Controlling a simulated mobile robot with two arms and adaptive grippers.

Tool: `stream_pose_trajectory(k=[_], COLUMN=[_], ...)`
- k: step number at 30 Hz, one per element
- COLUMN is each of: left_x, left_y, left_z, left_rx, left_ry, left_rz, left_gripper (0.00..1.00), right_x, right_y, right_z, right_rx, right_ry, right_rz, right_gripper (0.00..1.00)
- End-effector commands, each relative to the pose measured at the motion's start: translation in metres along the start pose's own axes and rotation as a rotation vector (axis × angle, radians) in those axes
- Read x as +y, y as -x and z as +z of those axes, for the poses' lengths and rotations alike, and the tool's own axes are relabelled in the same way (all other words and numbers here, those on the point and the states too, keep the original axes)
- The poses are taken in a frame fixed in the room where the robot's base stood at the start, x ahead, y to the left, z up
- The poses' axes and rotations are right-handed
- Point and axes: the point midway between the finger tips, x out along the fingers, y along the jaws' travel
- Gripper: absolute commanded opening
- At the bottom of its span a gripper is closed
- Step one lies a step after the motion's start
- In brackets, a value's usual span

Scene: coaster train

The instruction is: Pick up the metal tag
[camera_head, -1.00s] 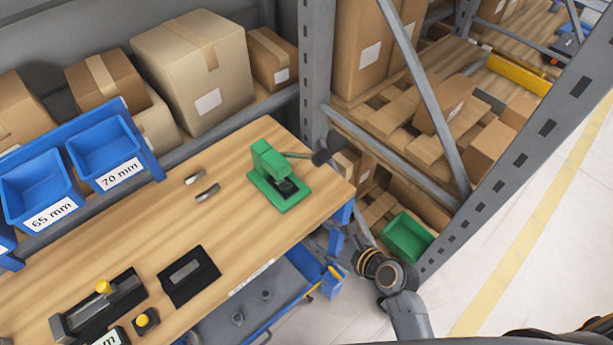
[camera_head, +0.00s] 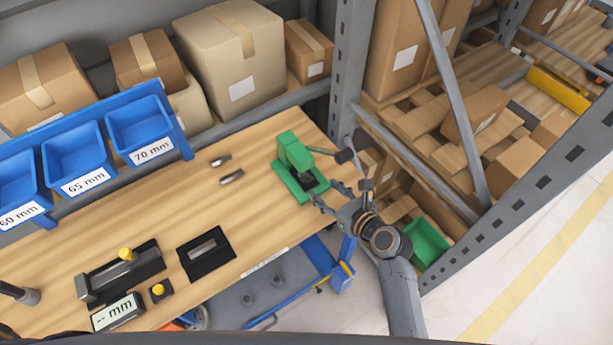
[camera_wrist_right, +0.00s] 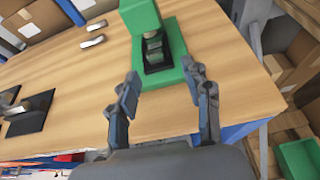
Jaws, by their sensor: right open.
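Two small silver metal pieces lie apart on the wooden bench, a farther one (camera_head: 220,160) and a nearer one (camera_head: 232,177). They also show at the upper left of the right wrist view, the farther (camera_wrist_right: 97,25) and the nearer (camera_wrist_right: 92,41). The green press (camera_head: 296,164) stands to their right; in the right wrist view a metallic piece (camera_wrist_right: 153,46) shows in its dark slot. I cannot tell which piece is the tag. My right gripper (camera_head: 329,196) is open and empty, at the bench's edge just in front of the press.
The press's lever (camera_head: 325,152) sticks out to the right. Blue labelled bins (camera_head: 140,125) line the back left. A green crate (camera_head: 428,243) sits low right. The bench middle is clear.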

Motion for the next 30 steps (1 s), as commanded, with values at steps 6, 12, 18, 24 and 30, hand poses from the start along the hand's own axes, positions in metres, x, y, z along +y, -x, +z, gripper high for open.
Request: stream_pose_trajectory(k=[6,12,18,24,30], left_x=[0.001,0.002,0.003,0.003,0.003], left_y=[0.010,0.009,0.009,0.008,0.009], left_z=[-0.001,-0.001,-0.001,-0.001,-0.001], left_rx=[0.000,0.000,0.001,0.001,0.001], left_ry=[0.001,0.002,0.002,0.002,0.002], left_rz=[0.001,0.002,0.004,0.004,0.004], left_gripper=[0.40,0.40,0.40,0.40,0.40], right_x=[0.008,0.007,0.007,0.007,0.007], right_y=[-0.028,-0.046,-0.048,-0.047,-0.047], right_z=[0.005,0.002,0.002,0.002,0.002], right_rx=[-0.001,0.000,0.000,0.000,0.000], right_ry=[0.001,0.000,0.000,0.000,0.000], right_rz=[0.002,0.000,0.000,0.000,0.000], right_gripper=[0.49,0.49,0.49,0.21,0.00])
